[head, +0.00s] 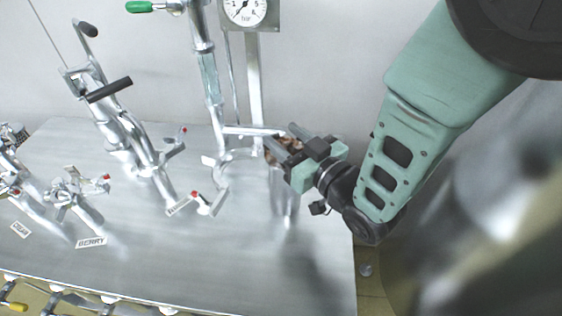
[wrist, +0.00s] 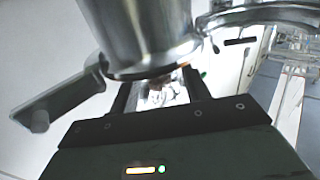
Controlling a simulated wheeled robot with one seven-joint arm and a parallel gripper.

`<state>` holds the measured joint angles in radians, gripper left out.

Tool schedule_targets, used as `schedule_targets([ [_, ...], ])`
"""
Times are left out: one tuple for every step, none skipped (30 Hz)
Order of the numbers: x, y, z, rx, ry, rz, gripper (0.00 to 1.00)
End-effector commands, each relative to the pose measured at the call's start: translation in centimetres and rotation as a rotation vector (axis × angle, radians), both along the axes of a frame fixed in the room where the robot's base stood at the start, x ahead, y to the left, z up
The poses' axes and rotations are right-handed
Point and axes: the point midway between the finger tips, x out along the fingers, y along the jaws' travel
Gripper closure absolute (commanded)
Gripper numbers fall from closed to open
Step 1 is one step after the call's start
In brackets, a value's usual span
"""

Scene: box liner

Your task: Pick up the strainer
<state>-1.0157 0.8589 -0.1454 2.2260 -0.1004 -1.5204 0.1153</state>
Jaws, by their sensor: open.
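I cannot say for certain which thing is the strainer. In the wrist view, a shiny round metal vessel (wrist: 140,30) fills the top, just beyond my gripper (wrist: 157,86). A flat metal handle or lever (wrist: 60,103) sticks out to the left below it. The two fingers are apart, with a small brown and white patch showing between them. In the head view, my gripper (head: 283,143) is at the right part of the bench, beside a metal ring (head: 236,166) and a short horizontal bar (head: 250,131). Contact with either is unclear. The gripper hides what is behind it.
The metal bench (head: 130,265) carries several taps and levers at the left, with labels such as BERRY (head: 91,242). A pressure gauge (head: 245,10) and an upright pipe (head: 208,75) stand behind. The front middle of the bench is clear. A curved pipe (wrist: 260,16) shows in the wrist view.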

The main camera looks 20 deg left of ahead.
Motion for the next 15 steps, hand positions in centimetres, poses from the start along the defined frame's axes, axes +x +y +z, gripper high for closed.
schedule_targets([
  [0.01,-0.01,-0.03,0.0,0.0,0.0,0.53],
  [0.01,-0.01,-0.03,0.0,0.0,0.0,0.53],
  [0.01,-0.01,-0.03,0.0,0.0,0.0,0.53],
  [0.01,0.0,-0.03,0.0,0.0,0.0,0.58],
  [0.01,0.0,-0.03,0.0,0.0,0.0,0.67],
  [0.01,0.0,-0.03,0.0,0.0,0.0,0.78],
  [0.02,0.0,-0.03,0.0,0.0,0.0,0.86],
  [0.01,0.0,-0.02,0.0,0.0,0.0,0.95],
  [0.02,0.0,-0.02,0.0,0.0,0.0,1.0],
  [0.02,0.0,-0.02,0.0,0.0,0.0,1.0],
  [0.02,0.0,-0.02,0.0,0.0,0.0,1.0],
  [0.03,0.01,-0.02,0.0,0.0,0.0,1.0],
  [0.03,0.01,-0.02,0.0,0.0,0.0,1.0],
  [0.03,0.01,-0.02,0.0,0.0,0.0,1.0],
  [0.03,0.01,-0.02,0.001,0.001,0.0,1.0],
])
